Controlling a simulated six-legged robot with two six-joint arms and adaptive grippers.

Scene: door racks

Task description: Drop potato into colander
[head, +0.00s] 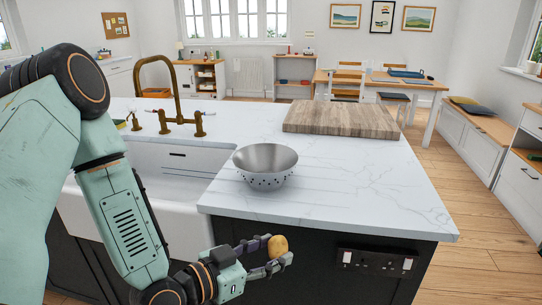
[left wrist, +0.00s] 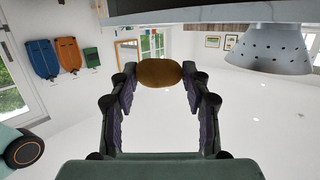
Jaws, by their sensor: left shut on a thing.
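The potato (head: 278,246) is brown and rounded. My left gripper (head: 268,255) is shut on it and holds it in front of the island's near edge. In the left wrist view the potato (left wrist: 160,73) sits between the two fingertips of the gripper (left wrist: 160,80). The colander (head: 265,166) is a grey metal bowl with holes, standing upright on the white worktop. It is beyond the potato and above it in the head view. In the left wrist view the colander (left wrist: 270,48) shows at the upper right, apart from the potato. My right gripper is not in view.
The white worktop (head: 350,200) has free room right of the colander. A wooden board (head: 342,120) lies behind it. A white sink (head: 165,205) with a brass tap (head: 172,90) is to the left. A dark island front with sockets (head: 375,262) is below the worktop.

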